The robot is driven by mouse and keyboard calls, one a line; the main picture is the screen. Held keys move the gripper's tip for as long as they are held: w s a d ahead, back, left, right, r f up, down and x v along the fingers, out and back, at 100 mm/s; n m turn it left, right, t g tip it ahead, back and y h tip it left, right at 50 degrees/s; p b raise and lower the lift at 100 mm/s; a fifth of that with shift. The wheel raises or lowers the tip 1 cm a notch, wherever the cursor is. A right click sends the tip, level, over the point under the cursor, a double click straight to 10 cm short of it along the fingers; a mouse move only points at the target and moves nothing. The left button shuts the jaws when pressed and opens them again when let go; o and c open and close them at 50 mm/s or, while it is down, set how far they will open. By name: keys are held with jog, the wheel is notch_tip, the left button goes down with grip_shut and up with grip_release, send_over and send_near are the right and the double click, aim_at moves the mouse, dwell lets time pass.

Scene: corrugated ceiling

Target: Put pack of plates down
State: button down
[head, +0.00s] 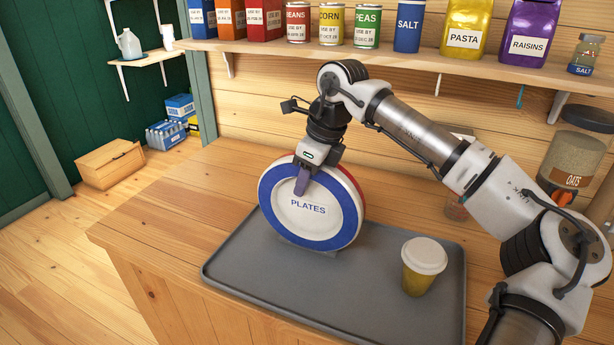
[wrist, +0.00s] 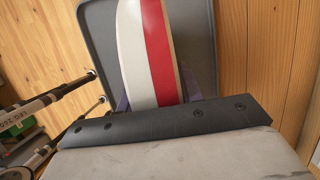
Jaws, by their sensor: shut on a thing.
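The pack of plates (head: 311,214) is a round disc with a blue rim, a white face marked PLATES and a red back edge. It stands upright on its edge over the left back part of the grey tray (head: 390,316); whether its lower edge touches the tray is hard to tell. My gripper (head: 303,181) is shut on its top edge from above, one purple finger showing on the front face. In the wrist view the pack's white and red edge (wrist: 157,55) lies between the two purple fingers (wrist: 159,100).
A lidded yellow cup (head: 421,267) stands on the tray's right side. The wooden counter (head: 165,225) is clear left of the tray. A shelf (head: 400,55) with cans and packets runs above the counter. An oats jar (head: 572,165) stands at right.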

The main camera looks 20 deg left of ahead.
jog(key=c, duration=0.9)
grip_release()
jog(key=shift+f, duration=0.1)
jog(key=b+v, duration=0.1)
jog(key=v, duration=1.1)
jog(key=shift+r, duration=0.2)
jog(key=shift+f, duration=0.1)
